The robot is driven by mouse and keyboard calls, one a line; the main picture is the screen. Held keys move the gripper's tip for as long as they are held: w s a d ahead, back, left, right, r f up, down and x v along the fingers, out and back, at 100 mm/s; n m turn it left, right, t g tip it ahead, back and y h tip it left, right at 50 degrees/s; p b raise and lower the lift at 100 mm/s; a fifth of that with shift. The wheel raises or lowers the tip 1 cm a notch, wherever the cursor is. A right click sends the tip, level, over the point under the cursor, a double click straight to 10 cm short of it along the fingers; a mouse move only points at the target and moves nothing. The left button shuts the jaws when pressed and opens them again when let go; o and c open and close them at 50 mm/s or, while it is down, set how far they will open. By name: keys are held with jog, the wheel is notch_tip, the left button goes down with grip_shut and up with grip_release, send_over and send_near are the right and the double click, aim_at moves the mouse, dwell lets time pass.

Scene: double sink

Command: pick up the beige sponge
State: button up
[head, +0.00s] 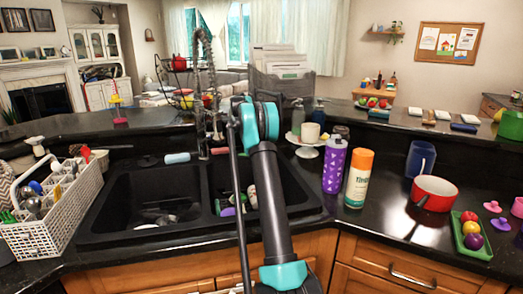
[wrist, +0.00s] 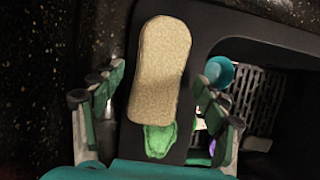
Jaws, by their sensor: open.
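The beige sponge (wrist: 160,65) is an elongated, rounded block in the wrist view. It lies lengthwise on the dark sink rim (wrist: 200,30), next to a bright green object (wrist: 160,140). My gripper (wrist: 160,85) is open, with one finger to the left of the sponge and one to the right. The sponge is between and beyond the fingertips, and the fingers do not appear closed on it. In the head view my arm reaches over the right side of the double sink (head: 135,190). My fingertips are hidden there, and I cannot clearly make out the sponge.
The right basin holds several items, including a teal cup (wrist: 219,72) beside a dark grate. A white dish rack (head: 45,235) stands left. A purple bottle (head: 333,165), an orange-capped bottle (head: 358,180) and a red pot (head: 434,192) stand right of the sink.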

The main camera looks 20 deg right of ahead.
jog(key=shift+f, duration=0.25)
dwell(0.5)
jog(key=shift+c, duration=0.4)
jog(key=c, duration=0.9)
